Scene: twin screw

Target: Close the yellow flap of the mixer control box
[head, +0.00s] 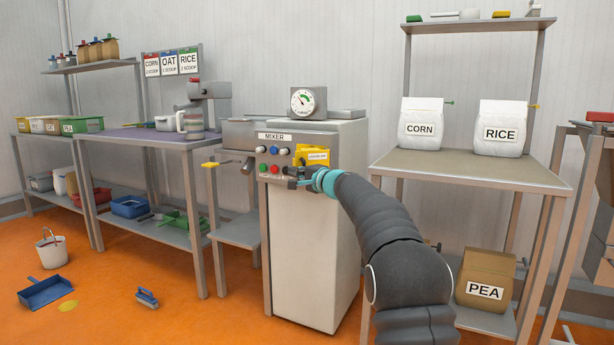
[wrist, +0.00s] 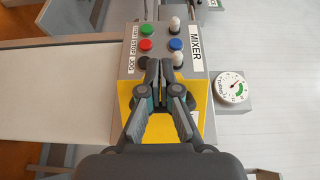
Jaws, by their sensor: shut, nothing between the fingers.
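The yellow flap (head: 313,156) with a small pale label is at the right end of the mixer control box (head: 285,150), beside its buttons. In the wrist view the flap (wrist: 128,96) shows as a yellow plate below and around my gripper (wrist: 160,66). My gripper is shut and empty, its fingertips close to the black knob beside the green and red buttons. In the head view my gripper (head: 291,173) is in front of the panel, just below the flap. My fingers cover the middle of the flap. I cannot tell its exact tilt or whether they touch it.
A round gauge (head: 308,101) stands on top of the mixer. A yellow-tipped lever (head: 211,164) sticks out at left. A table (head: 470,168) with the CORN and RICE bags is at right. A blue dustpan (head: 45,291) and a brush (head: 147,297) lie on the orange floor.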

